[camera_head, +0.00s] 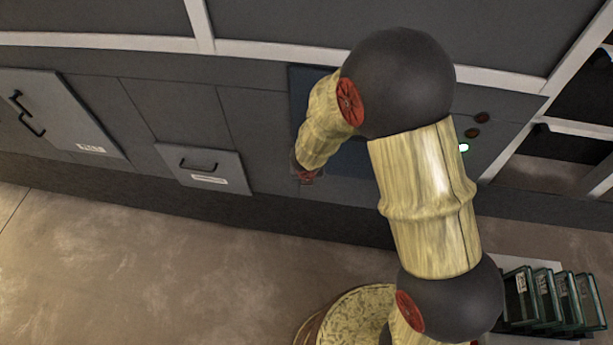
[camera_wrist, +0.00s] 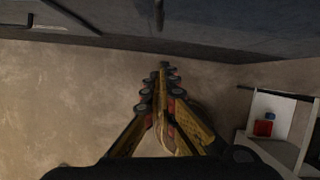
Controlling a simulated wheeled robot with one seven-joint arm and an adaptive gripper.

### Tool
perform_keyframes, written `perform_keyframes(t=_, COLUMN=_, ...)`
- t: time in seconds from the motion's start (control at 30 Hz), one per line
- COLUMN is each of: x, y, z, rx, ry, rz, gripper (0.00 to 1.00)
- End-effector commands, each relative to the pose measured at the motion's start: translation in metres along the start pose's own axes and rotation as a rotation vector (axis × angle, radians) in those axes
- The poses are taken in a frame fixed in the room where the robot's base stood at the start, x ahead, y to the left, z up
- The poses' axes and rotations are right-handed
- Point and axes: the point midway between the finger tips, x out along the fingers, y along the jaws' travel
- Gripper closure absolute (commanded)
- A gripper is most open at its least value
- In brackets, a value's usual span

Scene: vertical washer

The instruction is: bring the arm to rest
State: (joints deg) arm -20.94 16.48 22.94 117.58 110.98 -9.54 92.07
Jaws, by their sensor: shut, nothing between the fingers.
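My gripper (camera_wrist: 166,70) shows in the wrist view with its fingers drawn together and nothing between them. Beyond the fingertips are bare floor and the base of the dark cabinet front. In the head view my arm is bent: it rises from the lower right, turns at a dark round joint, and its far part slopes down to the left in front of a dark blue panel (camera_head: 299,88). The arm covers much of that panel. The gripper's fingers cannot be made out in the head view.
Grey cabinet fronts with a handled door (camera_head: 62,112) and a drawer (camera_head: 205,168) line the wall. A green light (camera_head: 463,147) and round knobs (camera_head: 481,118) sit right of my arm. Several green-edged cases (camera_head: 545,297) stand at lower right. The floor (camera_head: 150,270) at left is clear.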

Motion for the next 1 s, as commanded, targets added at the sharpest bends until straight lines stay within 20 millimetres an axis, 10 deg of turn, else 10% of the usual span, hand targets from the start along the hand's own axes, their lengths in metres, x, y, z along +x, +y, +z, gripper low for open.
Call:
perform_keyframes(t=0.53, x=-0.005, y=0.01, z=-0.001, rx=-0.148, ry=-0.003, rz=0.038, gripper=1.0)
perform_keyframes(t=0.73, x=-0.012, y=0.052, z=-0.019, rx=-0.71, ry=-0.039, rz=0.213, gripper=1.0)
perform_keyframes(t=1.0, x=-0.076, y=0.09, z=-0.057, rx=-1.669, ry=-0.257, rz=0.474, gripper=1.0)
